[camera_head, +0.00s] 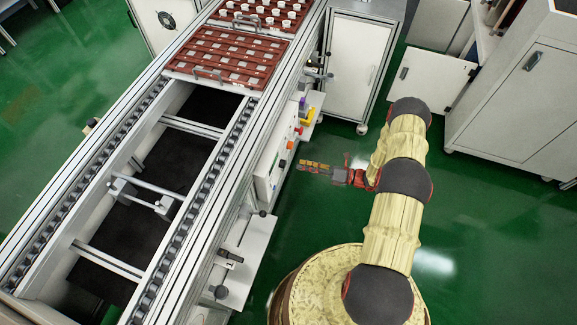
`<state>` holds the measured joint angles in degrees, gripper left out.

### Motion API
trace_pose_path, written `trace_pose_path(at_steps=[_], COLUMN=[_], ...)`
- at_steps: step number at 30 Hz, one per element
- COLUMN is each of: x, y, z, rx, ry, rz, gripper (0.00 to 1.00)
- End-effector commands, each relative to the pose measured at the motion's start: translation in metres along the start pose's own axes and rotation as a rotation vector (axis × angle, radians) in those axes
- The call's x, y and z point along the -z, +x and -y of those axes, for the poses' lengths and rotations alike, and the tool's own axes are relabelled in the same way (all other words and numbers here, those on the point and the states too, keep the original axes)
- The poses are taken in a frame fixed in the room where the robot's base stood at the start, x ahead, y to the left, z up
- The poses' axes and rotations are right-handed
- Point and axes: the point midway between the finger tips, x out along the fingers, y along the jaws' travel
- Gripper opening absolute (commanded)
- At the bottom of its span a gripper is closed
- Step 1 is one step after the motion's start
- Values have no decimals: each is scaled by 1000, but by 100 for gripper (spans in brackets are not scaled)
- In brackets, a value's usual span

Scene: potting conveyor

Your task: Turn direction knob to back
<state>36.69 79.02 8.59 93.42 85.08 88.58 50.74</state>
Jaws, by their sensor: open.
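A white control panel (268,168) is mounted on the right side of the conveyor (205,190). My gripper (302,166), red and dark with orange-yellow fingers, points left at the panel. Its fingertips are a short way right of the panel, seemingly apart from it. The gripper is open and holds nothing that I can see.
A brown-red tray (228,57) lies on the conveyor, with another tray of white cups (266,10) behind it. White cabinets (352,65) stand behind. The green floor (310,215) around my gripper is clear.

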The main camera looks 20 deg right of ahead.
Motion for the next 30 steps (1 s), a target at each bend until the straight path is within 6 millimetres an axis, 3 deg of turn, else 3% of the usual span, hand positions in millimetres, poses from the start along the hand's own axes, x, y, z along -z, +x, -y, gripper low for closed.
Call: trace_pose_path(at_steps=[3, 8, 21, 30], x=[14, 20, 16, 14], y=[-6, -3, 58, 70], z=[16, 23, 24, 24], rx=[18, 24, 23, 25], ry=[56, 81, 80, 80], rz=[52, 74, 72, 74], gripper=[46, 46, 46, 46])
